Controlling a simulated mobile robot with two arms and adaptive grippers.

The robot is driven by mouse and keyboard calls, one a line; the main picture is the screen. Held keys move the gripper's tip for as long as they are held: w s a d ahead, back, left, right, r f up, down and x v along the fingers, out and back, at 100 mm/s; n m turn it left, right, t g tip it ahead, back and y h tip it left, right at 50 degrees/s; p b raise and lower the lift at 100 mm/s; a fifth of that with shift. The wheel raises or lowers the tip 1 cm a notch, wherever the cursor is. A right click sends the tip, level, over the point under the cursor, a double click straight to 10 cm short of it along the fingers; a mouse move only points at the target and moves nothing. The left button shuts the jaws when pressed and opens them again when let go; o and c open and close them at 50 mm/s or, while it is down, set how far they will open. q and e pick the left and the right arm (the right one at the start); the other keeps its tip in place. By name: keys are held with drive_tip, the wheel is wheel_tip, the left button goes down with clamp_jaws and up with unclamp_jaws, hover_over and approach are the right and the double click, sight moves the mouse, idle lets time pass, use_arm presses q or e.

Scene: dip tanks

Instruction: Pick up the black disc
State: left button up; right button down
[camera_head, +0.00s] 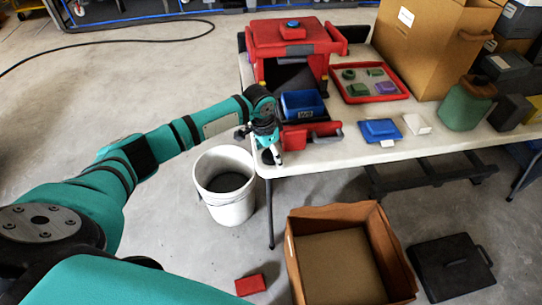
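A small dark round shape, which looks like the black disc (267,158), is at the near left corner of the white table (330,158). My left gripper (271,153) points down right over it, at the table's left edge, and its fingers partly hide it. The fingertips are too small to tell whether they are apart or closed on the disc. My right gripper is not in view.
Behind is a red stand (290,38). A red tray (401,88) holds several small parts. A white bucket (226,205) and an open cardboard box (292,262) are on the floor.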

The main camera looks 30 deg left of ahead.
use_arm(q)
drive_tip(key=c, duration=1.1)
drive_tip(key=shift+c, duration=0.2)
